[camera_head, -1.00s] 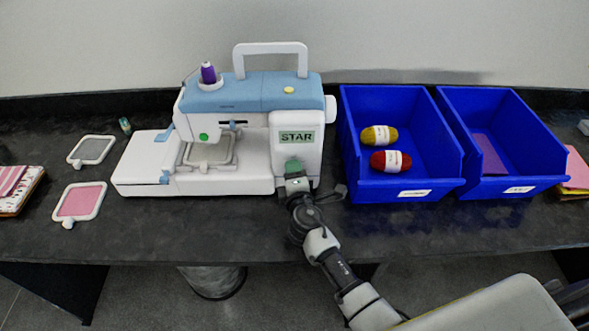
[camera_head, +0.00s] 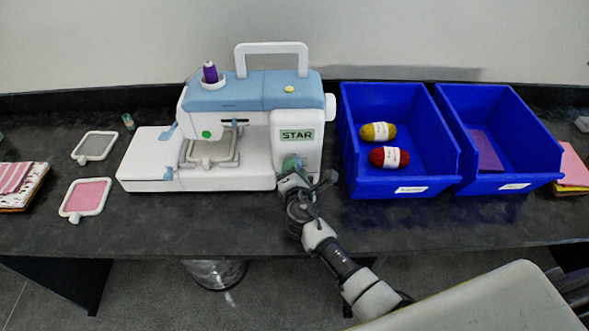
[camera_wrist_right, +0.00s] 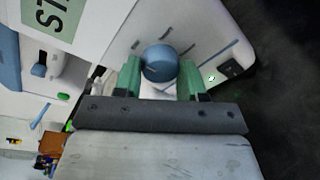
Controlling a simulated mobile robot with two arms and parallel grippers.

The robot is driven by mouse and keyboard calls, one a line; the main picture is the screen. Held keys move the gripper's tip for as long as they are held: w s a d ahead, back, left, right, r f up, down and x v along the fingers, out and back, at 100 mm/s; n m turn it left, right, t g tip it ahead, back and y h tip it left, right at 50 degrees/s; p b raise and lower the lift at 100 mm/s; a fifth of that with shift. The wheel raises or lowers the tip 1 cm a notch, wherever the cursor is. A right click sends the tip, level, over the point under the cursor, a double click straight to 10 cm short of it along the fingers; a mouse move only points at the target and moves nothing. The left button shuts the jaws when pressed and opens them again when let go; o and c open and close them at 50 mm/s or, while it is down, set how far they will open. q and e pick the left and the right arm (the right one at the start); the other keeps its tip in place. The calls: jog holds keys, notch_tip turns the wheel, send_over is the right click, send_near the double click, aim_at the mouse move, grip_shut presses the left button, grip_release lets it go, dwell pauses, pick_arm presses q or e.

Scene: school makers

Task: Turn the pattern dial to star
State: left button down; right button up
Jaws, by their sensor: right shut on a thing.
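The white and blue sewing machine (camera_head: 250,95) stands on the dark table, and its display (camera_head: 297,135) reads STAR. The pattern dial (camera_wrist_right: 160,64) is a round blue knob on the machine's front, below the display. My right gripper (camera_head: 292,164) is at the lower right of the machine front. In the right wrist view its green fingers are on either side of the dial, shut on it. In the head view the gripper mostly hides the dial. My left gripper is not in view.
Two blue bins (camera_head: 403,188) stand right of the machine; the left one holds yellow yarn (camera_head: 372,132) and red yarn (camera_head: 380,157). Grey (camera_head: 95,146) and pink (camera_head: 86,197) hoops lie left of the machine. The table front is clear.

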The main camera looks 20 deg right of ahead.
jog(key=shift+f, duration=0.1)
jog(key=o, duration=0.9)
jog(key=shift+s, duration=0.1)
jog(key=b+v, duration=0.1)
jog(key=v, duration=0.9)
jog(key=shift+s+a, duration=0.1)
jog(key=shift+s, duration=0.2)
